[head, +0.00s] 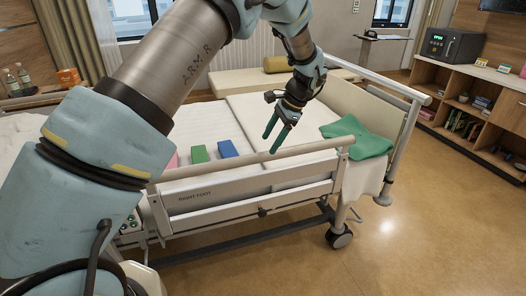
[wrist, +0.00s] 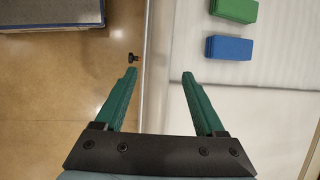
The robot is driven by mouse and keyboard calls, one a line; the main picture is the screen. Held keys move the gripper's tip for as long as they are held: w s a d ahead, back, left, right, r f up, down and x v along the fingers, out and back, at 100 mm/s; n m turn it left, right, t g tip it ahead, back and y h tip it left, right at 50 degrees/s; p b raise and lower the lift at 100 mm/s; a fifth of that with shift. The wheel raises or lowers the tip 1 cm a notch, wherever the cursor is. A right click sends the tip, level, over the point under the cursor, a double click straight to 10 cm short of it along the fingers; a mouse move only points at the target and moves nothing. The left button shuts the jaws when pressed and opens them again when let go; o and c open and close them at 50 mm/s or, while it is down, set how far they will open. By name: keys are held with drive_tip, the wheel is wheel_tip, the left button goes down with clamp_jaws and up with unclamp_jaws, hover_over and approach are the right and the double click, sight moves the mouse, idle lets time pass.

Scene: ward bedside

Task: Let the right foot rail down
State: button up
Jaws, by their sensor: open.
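The right foot rail (head: 300,190), lettered "RIGHT FOOT", stands raised along the near side of the bed. A small dark knob (head: 262,212) sits low on its outer face. It also shows in the wrist view (wrist: 134,58), just past the left fingertip. My gripper (head: 270,145) is open and empty, pointing down near the rail's top bar. In the wrist view, the rail (wrist: 149,60) runs as a pale upright strip between my gripper's fingers (wrist: 160,73), nearer the left one. I cannot tell the height gap; no contact is clear.
A green block (head: 199,154), a blue block (head: 228,149) and a pink item (head: 172,160) lie on the mattress (head: 250,108). A green cloth (head: 357,138) lies at the foot end. Shelves (head: 470,105) stand at right. Floor beside the bed (head: 400,240) is clear.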

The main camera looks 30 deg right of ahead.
sight(263, 153)
drive_tip(key=p+x, duration=0.1)
drive_tip(key=x, duration=0.5)
drive_tip(key=shift+a+f, duration=0.1)
drive_tip(key=shift+a, duration=0.05)
clamp_jaws()
idle(0.4)
idle(0.9)
